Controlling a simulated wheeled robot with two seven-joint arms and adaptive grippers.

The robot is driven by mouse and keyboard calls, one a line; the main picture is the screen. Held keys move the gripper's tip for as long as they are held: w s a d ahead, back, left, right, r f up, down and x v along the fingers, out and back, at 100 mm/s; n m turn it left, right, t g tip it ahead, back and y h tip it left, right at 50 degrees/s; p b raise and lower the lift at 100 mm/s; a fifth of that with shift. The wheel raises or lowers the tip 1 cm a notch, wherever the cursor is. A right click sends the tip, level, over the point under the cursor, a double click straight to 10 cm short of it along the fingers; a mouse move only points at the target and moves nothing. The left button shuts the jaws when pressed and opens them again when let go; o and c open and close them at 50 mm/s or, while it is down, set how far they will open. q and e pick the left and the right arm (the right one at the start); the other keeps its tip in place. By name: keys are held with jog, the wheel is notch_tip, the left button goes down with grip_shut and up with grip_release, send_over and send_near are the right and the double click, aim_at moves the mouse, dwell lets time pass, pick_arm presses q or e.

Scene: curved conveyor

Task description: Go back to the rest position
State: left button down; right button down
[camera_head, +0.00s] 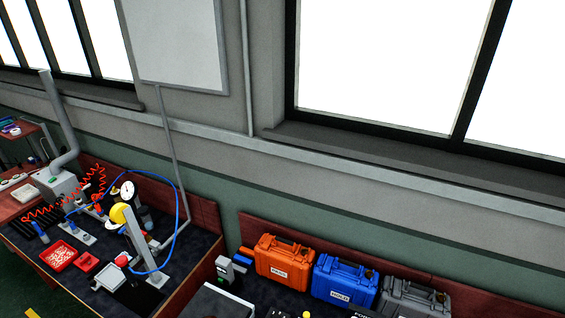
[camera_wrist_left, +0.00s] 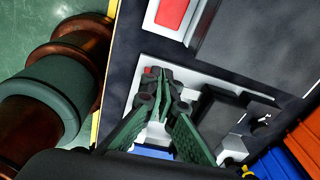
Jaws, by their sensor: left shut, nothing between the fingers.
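My left gripper (camera_wrist_left: 163,75) shows in the left wrist view with its green-black fingers brought together at the tips and nothing between them. It is over a pale fixture (camera_wrist_left: 210,85) on the dark bench; the gap below the fingers cannot be judged. A small red part shows right beside the fingertips. Neither gripper shows in the head view, and my right gripper is in no frame.
An orange case (camera_head: 284,262), a blue case (camera_head: 343,283) and a grey case (camera_head: 412,298) stand along the back of the right bench. The left bench holds a red tray (camera_head: 58,256), a dial gauge and coiled hoses. The wall and windows rise behind.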

pick_arm(q)
jog(key=s+d+r+n+t+h, duration=0.3)
jog(key=s+d+r+n, duration=0.2)
jog(key=d+r+n, duration=0.35)
jog(key=s+a+r+n+y, duration=0.25)
jog(key=s+a+n, duration=0.45)
jog(key=a, duration=0.4)
jog(key=s+a+r+n+y, duration=0.25)
jog(key=s+a+n, duration=0.35)
jog(key=a, duration=0.5)
notch_tip(320, 180, down, 37)
jog(key=d+b, duration=0.2)
jog(key=b, duration=0.7)
jog(key=s+f+g+b, duration=0.1)
jog(key=s+f+b, duration=0.3)
jog(key=s+f, duration=0.6)
jog(key=s+f+m+g+b, duration=0.1)
jog(key=s+f+b, duration=0.3)
jog(key=s+f, duration=0.7)
notch_tip(320, 180, down, 7)
jog(key=shift+f+h, duration=0.2)
jog(key=shift+h, duration=0.2)
jog(key=shift+s+a, duration=0.1)
